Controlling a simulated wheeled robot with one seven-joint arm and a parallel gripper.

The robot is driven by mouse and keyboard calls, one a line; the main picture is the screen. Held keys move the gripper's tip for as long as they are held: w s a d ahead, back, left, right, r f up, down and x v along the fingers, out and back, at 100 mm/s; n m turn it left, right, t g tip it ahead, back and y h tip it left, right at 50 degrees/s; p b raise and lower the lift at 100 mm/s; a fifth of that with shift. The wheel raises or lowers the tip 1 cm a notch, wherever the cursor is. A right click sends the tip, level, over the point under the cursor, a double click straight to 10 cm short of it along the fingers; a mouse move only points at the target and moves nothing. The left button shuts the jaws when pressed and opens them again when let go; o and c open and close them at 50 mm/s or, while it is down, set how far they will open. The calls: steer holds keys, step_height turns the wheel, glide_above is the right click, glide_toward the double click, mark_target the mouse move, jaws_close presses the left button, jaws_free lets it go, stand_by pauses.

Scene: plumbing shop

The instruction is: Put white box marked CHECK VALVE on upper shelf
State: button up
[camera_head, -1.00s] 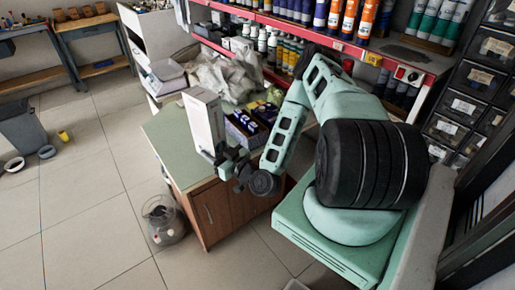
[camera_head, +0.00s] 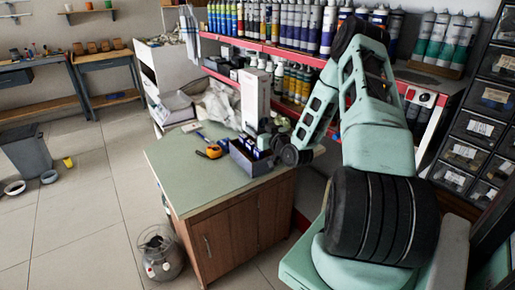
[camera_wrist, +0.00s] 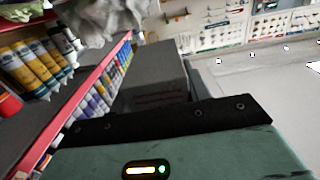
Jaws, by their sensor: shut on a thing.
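The tall white box (camera_head: 256,98) is upright in the head view, in front of the red-edged shelves. My gripper (camera_head: 265,138) is shut on its lower part. In the wrist view the box (camera_wrist: 153,72) appears as a grey, shaded block beyond my gripper. Its marking is too small or dark to read. The upper shelf, with a red front edge (camera_head: 291,54), carries rows of bottles behind the box. The box hides part of the shelves, and the fingertips are hard to make out.
The green-topped cabinet (camera_head: 190,166) stands below, with an orange tape measure (camera_head: 210,151) and a dark bin (camera_head: 246,160) of small packets on it. Crumpled plastic (camera_head: 222,104) lies at its back. Bottles crowd both shelves. Dark drawers (camera_head: 470,130) stand at right.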

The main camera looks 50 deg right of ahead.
steer(key=shift+f, duration=2.75)
steer(key=shift+f, duration=0.1)
steer(key=shift+f, duration=0.4)
steer(key=o, duration=1.1)
steer(key=shift+r, duration=0.1)
